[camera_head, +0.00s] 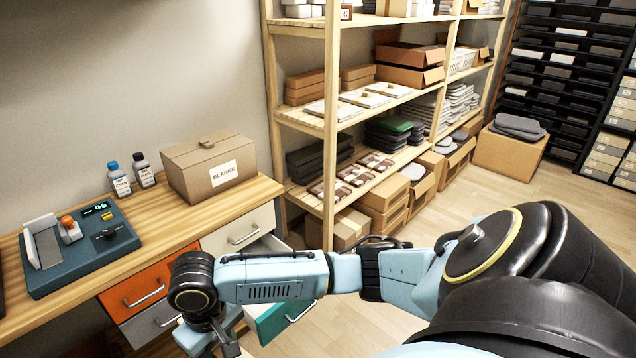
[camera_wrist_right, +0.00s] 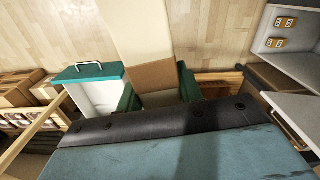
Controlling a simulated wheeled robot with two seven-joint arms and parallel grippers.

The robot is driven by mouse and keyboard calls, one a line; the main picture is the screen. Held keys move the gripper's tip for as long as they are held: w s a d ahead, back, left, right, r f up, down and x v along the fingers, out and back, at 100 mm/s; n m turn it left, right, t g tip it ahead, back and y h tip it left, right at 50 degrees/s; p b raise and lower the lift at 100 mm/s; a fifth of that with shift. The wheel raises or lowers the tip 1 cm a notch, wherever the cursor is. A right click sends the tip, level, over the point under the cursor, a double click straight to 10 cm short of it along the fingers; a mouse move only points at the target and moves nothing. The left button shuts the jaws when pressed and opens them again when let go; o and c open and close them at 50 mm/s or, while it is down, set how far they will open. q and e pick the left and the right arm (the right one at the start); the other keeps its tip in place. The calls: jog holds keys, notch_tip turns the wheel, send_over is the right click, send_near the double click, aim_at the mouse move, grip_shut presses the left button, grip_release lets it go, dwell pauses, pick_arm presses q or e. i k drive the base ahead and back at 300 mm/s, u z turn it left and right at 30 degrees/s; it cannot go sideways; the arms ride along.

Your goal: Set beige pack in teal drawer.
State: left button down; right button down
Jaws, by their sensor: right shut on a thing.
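The beige pack (camera_wrist_right: 142,30) shows in the right wrist view as a long pale block with a brown part near my fingers. My right gripper (camera_wrist_right: 158,88) is shut on it, with one green finger on each side. The teal drawer (camera_wrist_right: 92,74) is open beside the pack, left of it in that view, showing its handle and pale interior. In the head view the teal drawer front (camera_head: 287,318) sticks out low behind my right arm, which hides part of it. The pack cannot be made out there. My left gripper is not in view.
The orange drawer (camera_head: 142,287) looks shut. The white drawer (camera_head: 240,233) is above the teal one. The wooden worktop (camera_head: 165,215) carries a BLANKS box (camera_head: 212,165), two bottles and a teal device (camera_head: 80,245). A loaded shelf (camera_head: 330,130) stands behind; floor is clear right of the drawers.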

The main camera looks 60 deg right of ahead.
aim_at(250, 307)
jog(key=z, duration=0.95)
jog(key=i, duration=1.45)
